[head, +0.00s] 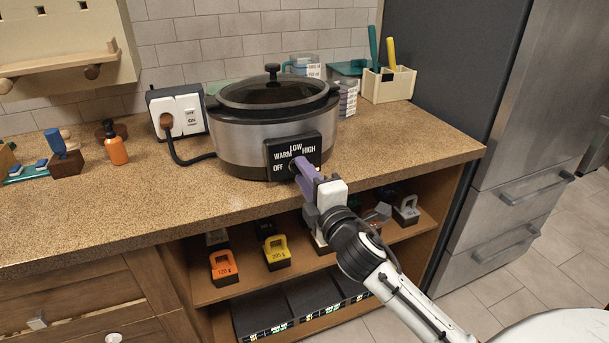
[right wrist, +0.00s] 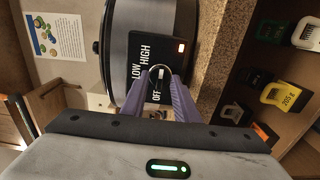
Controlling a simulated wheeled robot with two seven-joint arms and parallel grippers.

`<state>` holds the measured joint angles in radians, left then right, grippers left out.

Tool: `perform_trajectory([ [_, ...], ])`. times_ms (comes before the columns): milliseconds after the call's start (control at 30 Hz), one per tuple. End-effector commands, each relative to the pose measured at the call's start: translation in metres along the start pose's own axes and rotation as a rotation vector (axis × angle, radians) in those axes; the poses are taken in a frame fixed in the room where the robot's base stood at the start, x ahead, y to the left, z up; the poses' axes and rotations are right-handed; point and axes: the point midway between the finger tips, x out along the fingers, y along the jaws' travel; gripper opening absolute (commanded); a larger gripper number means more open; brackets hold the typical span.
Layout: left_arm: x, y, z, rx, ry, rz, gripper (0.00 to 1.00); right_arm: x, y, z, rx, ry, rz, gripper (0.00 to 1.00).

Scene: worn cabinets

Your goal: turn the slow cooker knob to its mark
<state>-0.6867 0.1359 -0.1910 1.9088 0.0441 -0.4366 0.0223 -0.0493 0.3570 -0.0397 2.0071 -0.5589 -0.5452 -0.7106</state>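The slow cooker (head: 268,115) stands on the counter with its dark lid on. Its black dial plate (head: 282,148) reads OFF, WARM, LOW and HIGH. In the right wrist view the plate (right wrist: 147,40) appears turned sideways, with an orange light lit. The round knob (right wrist: 160,73) has a pale bar lying along the picture's vertical; which end points is unclear. My right gripper (right wrist: 159,84) has its purple fingers on either side of the knob, with OFF visible between them. It also reaches the dial in the head view (head: 299,168). Finger contact is unclear. My left gripper is out of view.
A dark cord runs from the cooker to a white socket box (head: 180,112). An orange bottle (head: 115,148) stands at left. Below the counter, a shelf holds colored weights, including a yellow one (head: 277,252). The counter is clear in front of the cooker's left side.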

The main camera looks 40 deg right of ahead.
Motion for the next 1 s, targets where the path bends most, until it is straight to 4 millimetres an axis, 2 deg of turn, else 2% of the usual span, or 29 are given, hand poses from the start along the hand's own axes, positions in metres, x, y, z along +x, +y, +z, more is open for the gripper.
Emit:
perform_trajectory([
  [133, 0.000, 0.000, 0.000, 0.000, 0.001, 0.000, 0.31, -0.003, -0.001, 0.000, 0.000, 0.001, 0.000, 0.27],
  [233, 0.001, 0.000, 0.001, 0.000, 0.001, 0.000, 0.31, -0.014, -0.002, -0.001, 0.000, 0.002, -0.001, 0.27],
  [500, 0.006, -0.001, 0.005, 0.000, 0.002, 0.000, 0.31, -0.067, -0.003, 0.000, 0.002, 0.001, -0.003, 0.27],
  [700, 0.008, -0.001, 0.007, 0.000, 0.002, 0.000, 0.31, -0.095, -0.002, 0.000, 0.001, 0.000, -0.002, 0.27],
  [1000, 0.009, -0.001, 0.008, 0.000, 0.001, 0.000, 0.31, -0.103, 0.000, 0.000, 0.000, 0.000, 0.000, 0.27],
])
